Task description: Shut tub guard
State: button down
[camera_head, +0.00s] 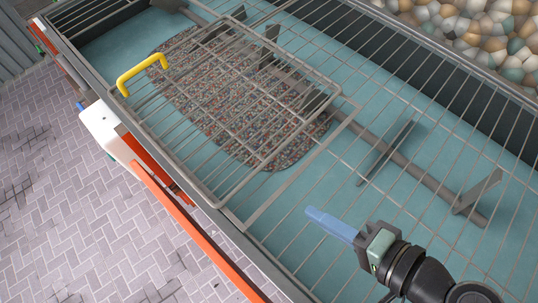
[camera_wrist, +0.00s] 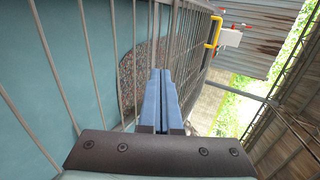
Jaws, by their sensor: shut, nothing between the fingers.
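The tub guard is a grey wire grid (camera_head: 432,98) over a long tub with a teal inside (camera_head: 310,190). Its framed lid panel (camera_head: 228,92) has a yellow handle (camera_head: 143,73) at its far left edge. I cannot tell for sure whether the panel lies flat or is slightly raised. The handle also shows in the wrist view (camera_wrist: 213,33), ahead and right of the fingertips. My gripper (camera_head: 316,214) is over the grid, to the lower right of the panel and well apart from the handle. Its blue fingers (camera_wrist: 160,78) are together and empty.
A speckled granular heap (camera_head: 285,150) lies in the tub under the panel. A shaft with paddles (camera_head: 390,150) runs along the tub. A white box (camera_head: 108,130) and an orange rail (camera_head: 195,232) line the near side. Paved floor (camera_head: 60,200) is clear at left.

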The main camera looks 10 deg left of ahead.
aim_at(254, 177)
jog(key=shift+s+a+f+b, duration=0.15)
jog(key=shift+s+b, duration=0.15)
jog(key=shift+b, duration=0.1)
jog(key=shift+s+a+f+b, duration=0.15)
jog(key=shift+s+a+b, duration=0.05)
jog(key=shift+b, duration=0.3)
jog(key=shift+w+a+f+b, duration=0.15)
jog(key=shift+a+f+b, duration=0.1)
jog(key=shift+b, duration=0.45)
jog(key=p+x, duration=0.1)
jog(key=x, duration=0.3)
jog(key=r+p+x, duration=0.1)
jog(key=x, duration=0.2)
jog(key=w+a+r+p+x, duration=0.1)
jog(key=x, duration=0.3)
jog(key=shift+w+a+p, duration=0.2)
jog(key=shift+p, duration=0.15)
jog(key=shift+w+f, duration=0.1)
jog(key=shift+w, duration=0.05)
